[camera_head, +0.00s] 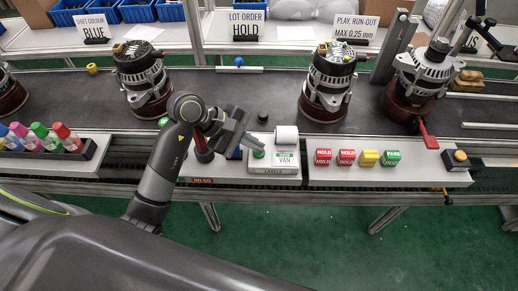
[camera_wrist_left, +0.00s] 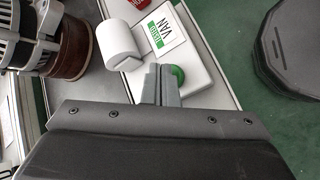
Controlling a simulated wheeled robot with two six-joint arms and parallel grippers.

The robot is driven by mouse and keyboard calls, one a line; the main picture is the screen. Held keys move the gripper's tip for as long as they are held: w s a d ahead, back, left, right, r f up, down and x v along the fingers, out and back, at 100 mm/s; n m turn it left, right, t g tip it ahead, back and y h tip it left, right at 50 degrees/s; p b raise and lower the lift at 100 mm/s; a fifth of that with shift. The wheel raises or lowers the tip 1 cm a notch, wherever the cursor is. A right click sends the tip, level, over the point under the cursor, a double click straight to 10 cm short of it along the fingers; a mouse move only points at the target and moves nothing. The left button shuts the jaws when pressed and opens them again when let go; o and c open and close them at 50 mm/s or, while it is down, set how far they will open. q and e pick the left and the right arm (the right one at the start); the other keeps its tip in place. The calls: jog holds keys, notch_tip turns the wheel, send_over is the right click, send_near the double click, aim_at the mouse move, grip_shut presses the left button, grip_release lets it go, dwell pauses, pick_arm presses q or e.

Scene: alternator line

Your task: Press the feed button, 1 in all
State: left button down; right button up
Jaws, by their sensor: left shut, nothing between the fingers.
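The green feed button (camera_head: 258,154) is on top of the white label printer (camera_head: 287,168), beside a paper roll (camera_head: 286,134) and a card reading VAN. My left gripper (camera_head: 238,152) is shut and empty, just left of the button in the head view. In the left wrist view, the shut fingertips (camera_wrist_left: 161,73) overlap the printer beside the green button (camera_wrist_left: 178,75) and hide part of its edge. I cannot tell whether they touch it. My right gripper is in neither view.
Colored bottles (camera_head: 42,137) stand in a rack at left. Several alternators (camera_head: 328,82) stand on the dark belt (camera_head: 212,92) behind. A small black knob (camera_head: 262,117) sits behind the printer.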

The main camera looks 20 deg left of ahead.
aim_at(254, 152)
pick_arm(q)
jog(key=shift+r, duration=0.45)
jog(key=shift+r, duration=0.1)
jog(key=shift+r+p, duration=1.15)
jog(key=shift+r, duration=1.25)
jog(key=shift+f, duration=0.1)
